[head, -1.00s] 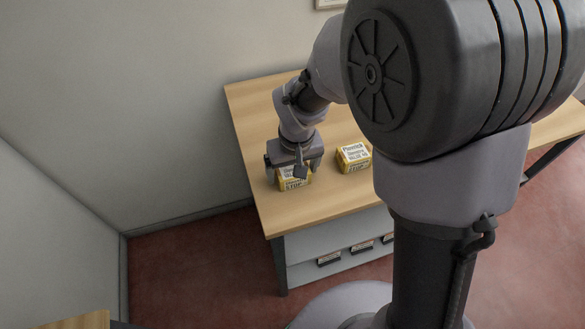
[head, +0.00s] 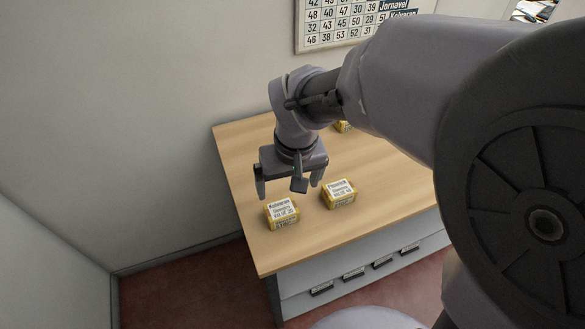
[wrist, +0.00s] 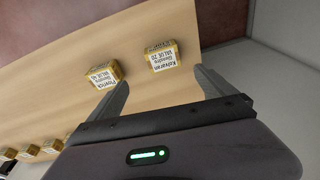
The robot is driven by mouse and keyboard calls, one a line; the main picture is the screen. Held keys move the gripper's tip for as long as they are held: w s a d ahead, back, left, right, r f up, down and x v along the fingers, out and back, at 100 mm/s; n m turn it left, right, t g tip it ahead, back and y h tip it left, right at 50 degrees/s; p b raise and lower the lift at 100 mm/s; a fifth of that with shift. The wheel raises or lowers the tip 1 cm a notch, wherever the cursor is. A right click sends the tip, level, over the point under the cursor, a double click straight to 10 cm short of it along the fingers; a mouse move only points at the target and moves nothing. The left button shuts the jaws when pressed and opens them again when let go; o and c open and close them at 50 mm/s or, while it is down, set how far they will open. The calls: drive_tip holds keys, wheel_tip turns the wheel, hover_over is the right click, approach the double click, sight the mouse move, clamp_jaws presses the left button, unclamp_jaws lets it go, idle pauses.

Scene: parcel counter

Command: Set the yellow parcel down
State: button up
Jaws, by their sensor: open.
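A yellow parcel (head: 282,214) with a white label reading "Kolnaran" and "VALUE 20" rests on the wooden counter (head: 235,158) near its front left corner. It also shows in the wrist view (wrist: 162,55), beyond my fingertips. A second yellow parcel (head: 339,194), labelled "VALUE 40", rests to its right; the wrist view shows it too (wrist: 104,74). My gripper (head: 288,186) is open and empty above and behind the first parcel, apart from it. The gripper's fingers also show spread in the wrist view (wrist: 165,88).
Another yellow parcel (head: 342,126) shows partly behind my arm at the back. Several more parcels line the wrist view's lower left, one of them here (wrist: 52,146). The counter's left side is clear.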

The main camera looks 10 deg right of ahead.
drive_tip(key=s+d+r+m+t, duration=0.1)
drive_tip(key=s+d+r+m, duration=0.1)
drive_tip(key=s, duration=0.3)
drive_tip(key=s+d+r+m+t, duration=0.1)
drive_tip(key=s+d+r+m, duration=0.1)
drive_tip(key=s+r, duration=0.2)
drive_tip(key=s+d+r+m+t+y, duration=0.1)
drive_tip(key=s+d+r+m, duration=0.1)
drive_tip(key=s, duration=0.3)
drive_tip(key=shift+s+d+r+m+t, duration=0.3)
drive_tip(key=shift+d+r+t, duration=0.1)
drive_tip(key=shift+r, duration=0.35)
drive_tip(key=shift+f+b, duration=0.45)
drive_tip(key=shift+b, duration=0.1)
